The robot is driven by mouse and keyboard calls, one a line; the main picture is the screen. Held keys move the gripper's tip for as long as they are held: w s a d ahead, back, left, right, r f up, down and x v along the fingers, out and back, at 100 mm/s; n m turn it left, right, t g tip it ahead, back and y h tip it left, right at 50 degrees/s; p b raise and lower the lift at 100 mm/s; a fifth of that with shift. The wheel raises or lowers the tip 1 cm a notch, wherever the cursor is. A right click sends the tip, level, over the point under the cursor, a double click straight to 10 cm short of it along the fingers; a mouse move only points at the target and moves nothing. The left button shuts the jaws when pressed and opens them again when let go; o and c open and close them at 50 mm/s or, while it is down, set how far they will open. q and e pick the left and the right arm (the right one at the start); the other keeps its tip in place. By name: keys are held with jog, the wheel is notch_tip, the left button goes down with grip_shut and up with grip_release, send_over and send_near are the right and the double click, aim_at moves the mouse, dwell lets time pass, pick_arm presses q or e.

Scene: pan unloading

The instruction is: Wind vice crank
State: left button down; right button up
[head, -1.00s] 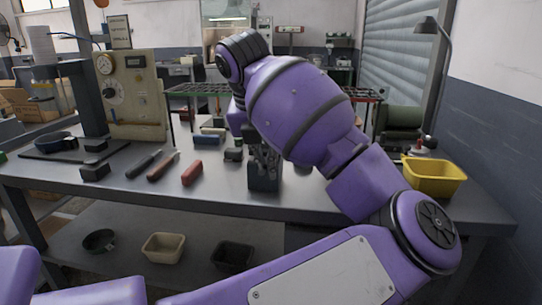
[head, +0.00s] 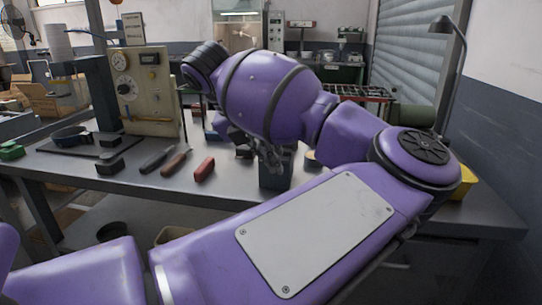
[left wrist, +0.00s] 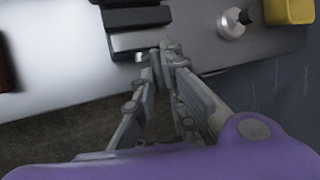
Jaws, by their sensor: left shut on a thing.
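The vice (head: 276,172) is a dark grey block at the front edge of the workbench, partly behind my left arm in the head view. In the left wrist view the vice (left wrist: 138,20) shows as dark and lighter grey jaws at the top. My left gripper (head: 268,153) is at the vice's upper front. In the left wrist view my left gripper (left wrist: 160,58) has its fingertips close together on a small grey part beside the vice, the crank (left wrist: 168,45). The fingers hide most of the crank, so its angle is unclear. My right gripper is not in view.
On the workbench (head: 120,182), a red-handled tool (head: 204,169) and two dark-handled tools lie left of the vice. A panel with dials (head: 146,90) stands behind them. A yellow bin (head: 462,182) is partly behind my elbow. A lamp (head: 447,60) stands at right.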

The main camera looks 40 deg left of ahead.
pick_arm(q)
jog(key=c, duration=1.8)
grip_release()
jog(key=v, duration=1.2)
jog(key=shift+s+f, duration=0.1)
